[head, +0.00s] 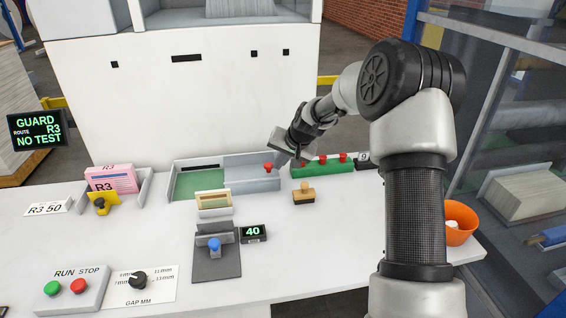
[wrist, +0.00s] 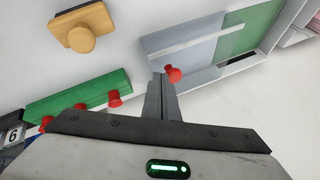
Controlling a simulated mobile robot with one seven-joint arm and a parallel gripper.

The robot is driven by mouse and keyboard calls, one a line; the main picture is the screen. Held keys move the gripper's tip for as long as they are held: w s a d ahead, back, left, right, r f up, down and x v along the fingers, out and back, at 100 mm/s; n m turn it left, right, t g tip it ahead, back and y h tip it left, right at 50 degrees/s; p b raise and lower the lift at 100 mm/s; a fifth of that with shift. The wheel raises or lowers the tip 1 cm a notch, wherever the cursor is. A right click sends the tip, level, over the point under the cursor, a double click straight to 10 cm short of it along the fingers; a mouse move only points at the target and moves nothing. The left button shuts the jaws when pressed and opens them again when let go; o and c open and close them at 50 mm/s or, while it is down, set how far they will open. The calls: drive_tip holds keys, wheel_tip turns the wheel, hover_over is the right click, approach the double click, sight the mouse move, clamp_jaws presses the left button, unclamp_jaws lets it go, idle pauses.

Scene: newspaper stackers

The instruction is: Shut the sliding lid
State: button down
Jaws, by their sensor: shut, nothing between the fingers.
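The sliding lid (head: 245,172) is a light grey panel with a red knob (head: 268,167), set in a shallow grey tray at the back of the counter. It covers the right part of the tray; the green floor (head: 196,185) shows uncovered on the left. The lid (wrist: 185,42), knob (wrist: 173,75) and green floor (wrist: 252,32) also show in the wrist view. My gripper (head: 282,161) is shut and empty, with its fingertips (wrist: 161,85) right beside the knob, on its right side in the head view. I cannot tell whether they touch.
A green block with red knobs (head: 326,164) stands close right of the tray. A wooden stamp-like block (head: 304,194) and a small cream-topped box (head: 214,201) stand in front. A pink pad (head: 112,180) is left; an orange bowl (head: 459,223) is right.

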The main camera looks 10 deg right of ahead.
drive_tip(key=a, duration=1.8)
drive_tip(key=shift+a, duration=0.15)
drive_tip(key=shift+s+a, duration=0.1)
